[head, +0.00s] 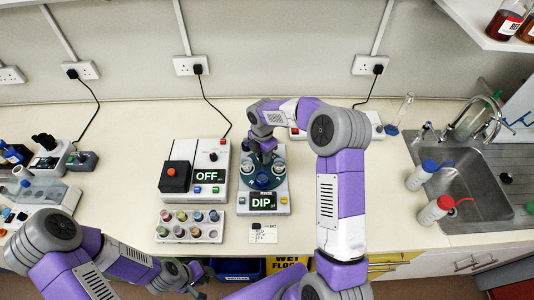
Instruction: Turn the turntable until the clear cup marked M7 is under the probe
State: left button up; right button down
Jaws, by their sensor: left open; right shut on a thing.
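The turntable (245,182) is a dark disc with several small cups around it, on a grey device with a display reading DIP (263,202). No M7 marking is readable, so I cannot tell which cup is the clear one. The probe cannot be made out; my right arm and gripper cover the back of the device. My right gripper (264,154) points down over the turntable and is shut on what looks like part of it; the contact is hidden. My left gripper (204,272) is open and empty, low at the bench's front edge.
Left of the turntable stands a box reading OFF (208,176) with a red button. A rack of several coloured caps (190,227) is in front of it. A small card (263,233) lies before the device. A sink (465,180) and two wash bottles are at right.

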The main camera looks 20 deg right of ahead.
dwell(0.6)
jog(key=c, duration=0.8)
grip_release()
notch_tip(320, 180, up, 8)
jog(key=shift+f, duration=0.15)
